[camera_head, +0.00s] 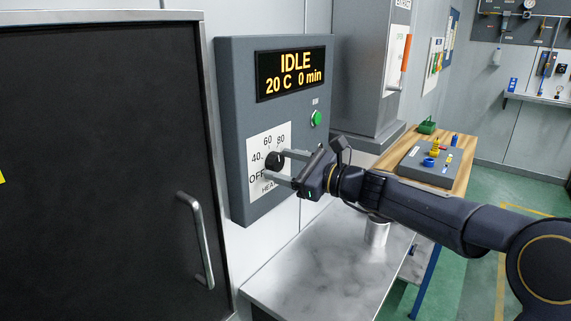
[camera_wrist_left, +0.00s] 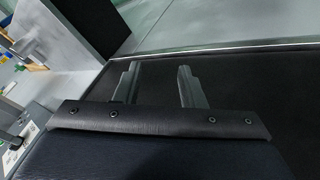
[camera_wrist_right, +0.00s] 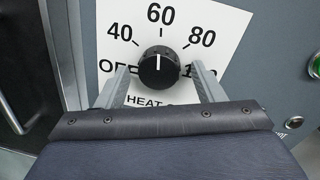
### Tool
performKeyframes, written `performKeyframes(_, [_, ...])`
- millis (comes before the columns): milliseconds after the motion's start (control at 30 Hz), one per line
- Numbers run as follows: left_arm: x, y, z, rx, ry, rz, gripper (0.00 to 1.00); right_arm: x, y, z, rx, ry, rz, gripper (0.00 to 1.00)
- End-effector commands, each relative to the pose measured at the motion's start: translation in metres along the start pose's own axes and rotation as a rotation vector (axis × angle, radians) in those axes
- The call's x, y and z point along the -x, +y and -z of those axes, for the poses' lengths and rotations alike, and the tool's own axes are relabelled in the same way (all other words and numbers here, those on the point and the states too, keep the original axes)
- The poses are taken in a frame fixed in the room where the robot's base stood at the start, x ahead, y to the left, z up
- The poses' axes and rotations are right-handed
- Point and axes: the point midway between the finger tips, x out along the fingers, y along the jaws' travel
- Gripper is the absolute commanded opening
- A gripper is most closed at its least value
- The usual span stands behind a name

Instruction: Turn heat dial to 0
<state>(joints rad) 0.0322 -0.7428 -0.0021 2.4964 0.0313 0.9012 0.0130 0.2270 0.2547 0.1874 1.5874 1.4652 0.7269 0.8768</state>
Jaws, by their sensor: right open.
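The heat dial (camera_head: 273,160) is a round black knob on a white plate marked OFF, 40, 60 and 80, with a further mark partly hidden at the right. In the right wrist view the dial (camera_wrist_right: 159,70) has its white pointer line straight up toward 60. My right gripper (camera_head: 281,167) is open, its two fingers apart in front of the plate and close to the dial. The right wrist view shows the fingers (camera_wrist_right: 161,82) at either side, below the dial's middle; contact cannot be told. My left gripper (camera_wrist_left: 157,75) is open and empty, seen only in the left wrist view.
The grey control box has a display (camera_head: 290,74) reading IDLE, 20 C, 0 min, and a green button (camera_head: 316,118). A black door with a metal handle (camera_head: 197,240) stands left. A metal table (camera_head: 325,265) with a cup (camera_head: 377,232) lies below my right arm.

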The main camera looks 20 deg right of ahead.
Motion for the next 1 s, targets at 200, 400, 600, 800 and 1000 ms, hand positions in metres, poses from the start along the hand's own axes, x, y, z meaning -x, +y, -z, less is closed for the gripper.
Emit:
performKeyframes(200, [0.0, 0.0, 0.0, 0.0, 0.0, 0.0, 0.36, 0.0, 0.0, 0.0, 0.001, 0.0, 0.0, 0.54])
performKeyframes(400, [0.0, 0.0, 0.0, 0.0, 0.0, 0.0, 0.36, 0.0, 0.0, 0.0, 0.001, 0.0, 0.0, 0.28])
performKeyframes(600, [-0.001, 0.0, 0.0, 0.0, 0.0, 0.0, 0.36, 0.0, 0.0, 0.0, 0.004, 0.0, -0.001, 0.18])
performKeyframes(800, [-0.006, -0.003, -0.003, 0.0, 0.0, 0.0, 0.36, 0.0, 0.001, 0.001, 0.049, 0.004, -0.002, 0.18])
performKeyframes(1000, [-0.017, -0.008, -0.009, 0.0, 0.0, 0.0, 0.36, 0.0, 0.001, 0.002, 0.164, 0.012, -0.004, 0.18])
